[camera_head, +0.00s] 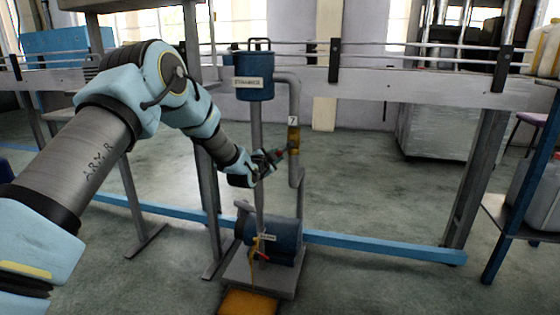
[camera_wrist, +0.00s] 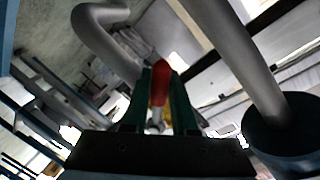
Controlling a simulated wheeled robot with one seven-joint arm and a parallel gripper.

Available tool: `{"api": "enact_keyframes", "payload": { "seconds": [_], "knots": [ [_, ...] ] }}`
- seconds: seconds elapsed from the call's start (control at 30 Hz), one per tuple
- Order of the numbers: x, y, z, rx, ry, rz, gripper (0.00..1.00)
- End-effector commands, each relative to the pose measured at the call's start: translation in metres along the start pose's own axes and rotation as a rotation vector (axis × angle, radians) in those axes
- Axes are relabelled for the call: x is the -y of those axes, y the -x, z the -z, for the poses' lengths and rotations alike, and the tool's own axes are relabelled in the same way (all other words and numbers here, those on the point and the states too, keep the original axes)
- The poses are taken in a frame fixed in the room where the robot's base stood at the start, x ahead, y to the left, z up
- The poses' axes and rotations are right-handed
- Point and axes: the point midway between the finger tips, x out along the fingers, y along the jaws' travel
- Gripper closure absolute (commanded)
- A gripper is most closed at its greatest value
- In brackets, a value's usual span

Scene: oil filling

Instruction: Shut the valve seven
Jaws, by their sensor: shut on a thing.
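Valve seven (camera_head: 293,140) is a yellow-brass body on a grey vertical pipe, under a small white label (camera_head: 293,120) marked 7. Its red handle (camera_wrist: 160,84) shows in the wrist view between the two green fingers of my gripper (camera_wrist: 162,90). In the head view my gripper (camera_head: 277,156) reaches the valve from the left, and a bit of red shows at its fingertips. The gripper is shut on the red handle. The fingers hide part of the handle and the valve body, so the exact handle angle is hard to tell.
A blue tank (camera_head: 254,83) stands above and left of the valve. A blue pump (camera_head: 280,240) sits on a plate below. A grey conveyor rail (camera_head: 400,88) runs behind. A blue floor beam (camera_head: 385,248) crosses low. Open floor lies to the right.

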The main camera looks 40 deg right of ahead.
Motion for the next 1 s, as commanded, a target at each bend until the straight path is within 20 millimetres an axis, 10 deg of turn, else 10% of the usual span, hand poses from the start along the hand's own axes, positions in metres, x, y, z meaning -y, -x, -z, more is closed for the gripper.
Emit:
{"api": "enact_keyframes", "payload": {
  "seconds": [1.0],
  "knots": [
    [0.042, 0.008, 0.015, 0.138, -0.687, 0.001, 1.00]
  ]
}}
